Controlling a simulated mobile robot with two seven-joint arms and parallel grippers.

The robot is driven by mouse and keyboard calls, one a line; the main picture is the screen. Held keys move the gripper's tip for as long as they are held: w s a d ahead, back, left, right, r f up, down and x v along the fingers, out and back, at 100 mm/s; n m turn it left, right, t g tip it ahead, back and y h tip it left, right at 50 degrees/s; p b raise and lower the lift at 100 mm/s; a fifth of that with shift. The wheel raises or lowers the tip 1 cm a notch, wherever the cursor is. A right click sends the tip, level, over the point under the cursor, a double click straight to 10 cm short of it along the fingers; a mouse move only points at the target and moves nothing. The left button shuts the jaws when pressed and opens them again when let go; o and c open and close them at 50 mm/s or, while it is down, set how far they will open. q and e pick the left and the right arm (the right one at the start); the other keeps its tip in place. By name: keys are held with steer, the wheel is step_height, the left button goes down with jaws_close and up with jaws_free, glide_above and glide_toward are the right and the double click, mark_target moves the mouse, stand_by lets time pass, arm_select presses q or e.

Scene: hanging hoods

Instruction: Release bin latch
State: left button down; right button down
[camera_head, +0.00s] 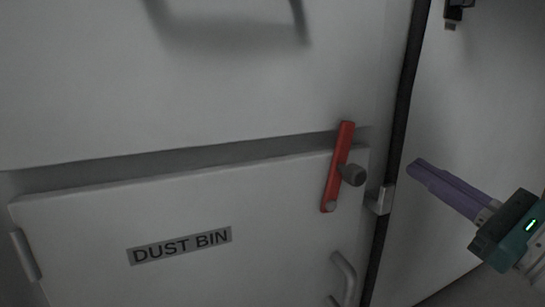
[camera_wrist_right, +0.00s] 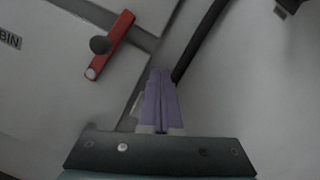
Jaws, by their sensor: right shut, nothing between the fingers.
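The red latch (camera_head: 338,167) is a flat bar on the upper right of the bin door (camera_head: 85,225), which is labelled DUST BIN. It stands nearly upright and leans slightly right at its top, crossing the door's upper edge. A dark round knob (camera_head: 352,174) sits beside its middle. The red latch also shows at the upper left of the right wrist view (camera_wrist_right: 110,45). My right gripper (camera_head: 415,170) has purple fingers, is shut and empty, and is to the right of the latch, apart from it. My left gripper is not in view.
A grey handle (camera_head: 345,277) is on the door below the latch. A metal catch (camera_head: 381,199) sits at the door's right edge. A black vertical seal (camera_head: 408,75) separates the bin from a pale panel (camera_head: 480,115) at right. A hinge (camera_head: 25,255) is at left.

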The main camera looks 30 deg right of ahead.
steer(key=v, duration=0.4)
steer(key=shift+s+r+p, duration=0.3)
steer(key=shift+s+p, duration=0.1)
steer(key=shift+s, duration=0.1)
